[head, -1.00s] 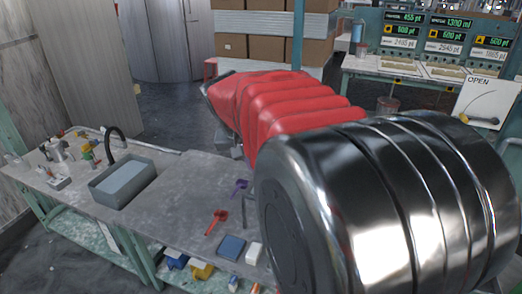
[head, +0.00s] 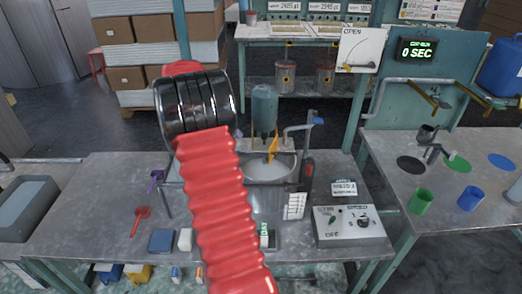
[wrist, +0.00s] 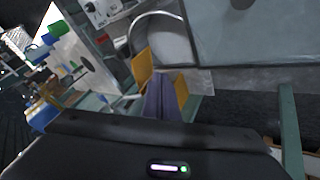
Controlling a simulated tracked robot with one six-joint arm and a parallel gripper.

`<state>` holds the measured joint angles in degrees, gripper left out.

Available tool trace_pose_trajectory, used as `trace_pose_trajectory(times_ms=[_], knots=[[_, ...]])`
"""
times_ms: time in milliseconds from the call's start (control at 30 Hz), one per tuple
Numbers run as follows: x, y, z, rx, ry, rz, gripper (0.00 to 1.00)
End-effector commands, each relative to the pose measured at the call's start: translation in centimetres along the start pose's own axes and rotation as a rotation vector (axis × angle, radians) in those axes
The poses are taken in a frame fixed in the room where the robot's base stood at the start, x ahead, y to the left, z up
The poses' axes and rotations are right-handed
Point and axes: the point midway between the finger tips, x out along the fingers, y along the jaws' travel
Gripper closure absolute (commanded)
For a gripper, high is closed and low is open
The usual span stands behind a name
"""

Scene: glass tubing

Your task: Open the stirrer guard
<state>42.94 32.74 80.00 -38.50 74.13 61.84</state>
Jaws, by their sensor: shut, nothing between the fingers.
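The stirrer stands on the bench in the head view: a teal motor (head: 264,106) above a round, pale-filled pan (head: 268,167). I cannot clearly make out its guard. A grey post with a blue-tipped arm (head: 303,128) rises at the pan's right. My gripper (wrist: 164,84) is shut and empty in the wrist view, with orange parts on either side of a purple-grey piece. A curved metal rim (wrist: 142,22), perhaps the pan's, shows beyond it. In the head view an orange piece over the pan may be part of my gripper; contact is unclear.
A control box (head: 349,227) with a green switch stands at the bench's right. A red spoon-like tool (head: 139,217), a purple one (head: 155,180) and a blue block (head: 162,241) lie at left. An OPEN sign (head: 359,50) hangs behind. My red-sleeved arm crosses the bench.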

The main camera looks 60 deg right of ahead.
Motion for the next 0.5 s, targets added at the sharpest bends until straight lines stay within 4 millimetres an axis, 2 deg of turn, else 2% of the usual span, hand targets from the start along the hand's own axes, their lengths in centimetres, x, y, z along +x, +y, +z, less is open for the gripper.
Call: trace_pose_trajectory(times_ms=[500], knots=[[0.8,0.06,-0.15,0.004,0.0,0.004,1.0]])
